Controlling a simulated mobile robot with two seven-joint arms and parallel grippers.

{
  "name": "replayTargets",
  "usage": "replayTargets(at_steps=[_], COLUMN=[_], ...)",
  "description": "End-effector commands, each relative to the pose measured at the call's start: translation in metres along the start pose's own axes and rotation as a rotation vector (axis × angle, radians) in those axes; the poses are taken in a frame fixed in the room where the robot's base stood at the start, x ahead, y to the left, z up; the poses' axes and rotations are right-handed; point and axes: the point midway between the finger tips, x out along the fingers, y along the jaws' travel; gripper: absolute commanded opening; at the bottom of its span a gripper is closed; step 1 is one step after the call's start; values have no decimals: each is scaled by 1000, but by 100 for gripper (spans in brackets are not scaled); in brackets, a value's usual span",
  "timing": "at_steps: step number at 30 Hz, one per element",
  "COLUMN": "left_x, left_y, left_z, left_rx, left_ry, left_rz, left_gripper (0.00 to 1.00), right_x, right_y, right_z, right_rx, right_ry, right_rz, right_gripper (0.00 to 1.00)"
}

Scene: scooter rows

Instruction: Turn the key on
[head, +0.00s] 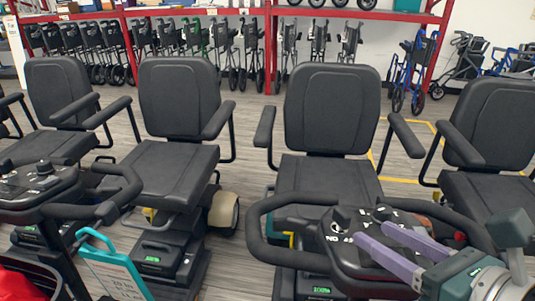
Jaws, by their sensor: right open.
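The scooter's control panel (350,217) sits at the lower right, inside a black loop handlebar (259,225). It carries a dark knob and light markings. My right gripper (372,234) reaches in from the lower right with two purple fingers over this panel. The fingers are apart, with a gap between them and nothing seen held. I cannot make out the key; the fingers cover part of the panel. Whether the fingertips touch the panel is unclear. My left gripper is not in view.
Another scooter's control panel (40,179) and handlebar stand at left, with a teal-handled sign (112,272) beside it. Black seats (333,108) with armrests stand behind. Red shelving (270,45) with folded walkers lines the back. Grey floor shows between the scooters.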

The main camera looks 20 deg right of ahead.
Motion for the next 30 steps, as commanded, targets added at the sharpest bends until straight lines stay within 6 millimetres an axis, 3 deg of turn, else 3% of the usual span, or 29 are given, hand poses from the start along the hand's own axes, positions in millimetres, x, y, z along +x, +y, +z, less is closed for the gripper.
replayTargets(at_steps=[15,28,30], left_x=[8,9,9], left_y=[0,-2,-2], left_z=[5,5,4], left_rx=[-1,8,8], left_ry=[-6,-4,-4], left_rz=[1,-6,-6], left_gripper=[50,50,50], right_x=[82,92,92], right_y=[0,0,0], right_z=[1,2,2], right_rx=[7,8,8], right_ry=[-4,-2,-2], right_rz=[-3,-3,-3], right_gripper=[50,50,43])
